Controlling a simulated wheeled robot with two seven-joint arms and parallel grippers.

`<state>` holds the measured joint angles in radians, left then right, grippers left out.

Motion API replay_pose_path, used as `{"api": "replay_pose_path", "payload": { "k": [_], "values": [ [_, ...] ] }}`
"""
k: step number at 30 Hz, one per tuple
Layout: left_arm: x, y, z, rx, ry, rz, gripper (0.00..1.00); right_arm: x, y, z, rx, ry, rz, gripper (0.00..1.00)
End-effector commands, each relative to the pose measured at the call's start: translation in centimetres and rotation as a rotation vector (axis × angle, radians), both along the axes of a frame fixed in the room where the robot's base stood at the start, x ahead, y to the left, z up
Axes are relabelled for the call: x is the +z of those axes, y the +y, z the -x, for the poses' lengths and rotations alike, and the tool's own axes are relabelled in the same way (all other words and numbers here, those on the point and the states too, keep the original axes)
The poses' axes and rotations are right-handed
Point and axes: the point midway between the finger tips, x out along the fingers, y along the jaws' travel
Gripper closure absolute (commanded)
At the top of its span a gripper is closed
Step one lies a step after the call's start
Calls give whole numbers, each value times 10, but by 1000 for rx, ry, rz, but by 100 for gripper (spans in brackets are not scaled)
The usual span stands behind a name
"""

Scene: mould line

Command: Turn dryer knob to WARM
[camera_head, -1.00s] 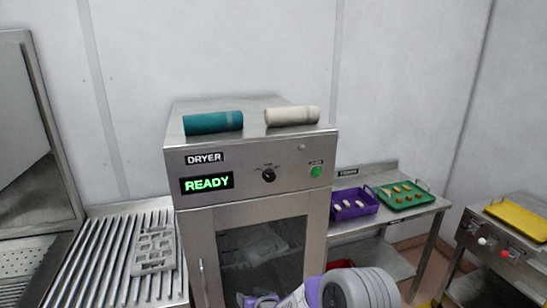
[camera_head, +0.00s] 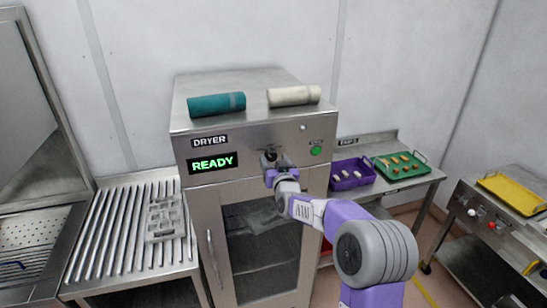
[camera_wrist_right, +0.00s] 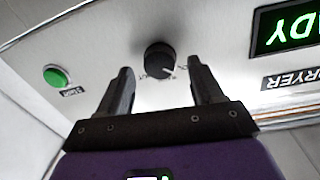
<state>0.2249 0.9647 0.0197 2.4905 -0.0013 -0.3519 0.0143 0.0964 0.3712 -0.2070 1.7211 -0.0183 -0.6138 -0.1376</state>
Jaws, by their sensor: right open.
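The dryer (camera_head: 250,130) is a steel cabinet with a green READY display (camera_head: 213,162) on its front panel. Its black knob (camera_wrist_right: 159,58) shows upside down in the right wrist view, with small markings around it too small to read. In the head view the knob (camera_head: 270,154) is partly hidden by my right gripper (camera_head: 271,160). In the right wrist view my right gripper (camera_wrist_right: 160,80) is open, one finger on each side of the knob's near side, with gaps visible. I cannot tell whether the fingertips reach past the knob's face. My left gripper is not in view.
A green button (camera_head: 316,150) sits right of the knob. A teal roll (camera_head: 216,104) and a cream roll (camera_head: 294,96) lie on the dryer. A slatted table (camera_head: 115,235) stands left. A purple tray (camera_head: 353,181) and a green tray (camera_head: 399,174) stand on a right table.

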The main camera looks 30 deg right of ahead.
Motion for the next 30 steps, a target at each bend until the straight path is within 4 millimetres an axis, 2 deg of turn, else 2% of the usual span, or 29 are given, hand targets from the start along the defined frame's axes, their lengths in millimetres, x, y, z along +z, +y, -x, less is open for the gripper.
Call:
{"api": "replay_pose_path", "payload": {
  "k": [5,13,24,30],
  "values": [
    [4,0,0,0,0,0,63,0,-3,-10,1,1,0,34],
    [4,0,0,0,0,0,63,-1,-3,-12,1,1,-1,34],
    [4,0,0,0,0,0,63,-1,-3,-11,1,1,-1,89],
    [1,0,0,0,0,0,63,-1,-3,-11,1,-3,-13,90]
  ]
}}
